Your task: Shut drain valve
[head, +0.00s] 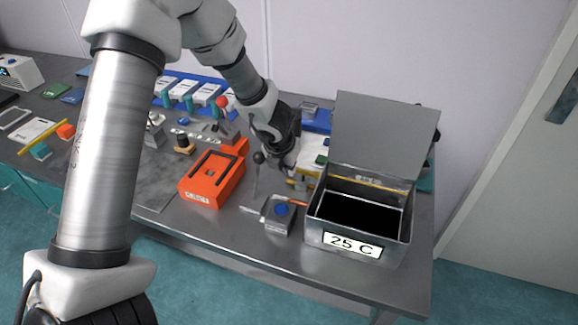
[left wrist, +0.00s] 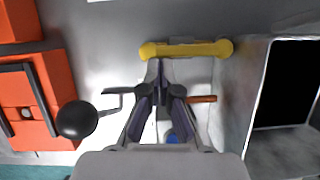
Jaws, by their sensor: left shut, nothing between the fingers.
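A yellow bar with rounded ends (left wrist: 186,49), which may be the drain valve's handle, lies crosswise just beyond my left fingertips in the left wrist view. In the head view a bit of yellow (head: 297,185) shows beside the metal box, partly hidden by the gripper. My left gripper (head: 293,172) points down there, shut and empty. Its fingertips (left wrist: 162,66) are close to the bar; I cannot tell whether they touch it. An orange-red handle (left wrist: 203,99) shows right of the fingers. My right gripper is not in view.
The open metal box labelled 25 C (head: 330,233) stands right of the gripper, lid raised. A black ball-ended lever (head: 258,158) and an orange unit (head: 205,188) are on the left. A small grey block with a blue button (head: 279,222) stands in front.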

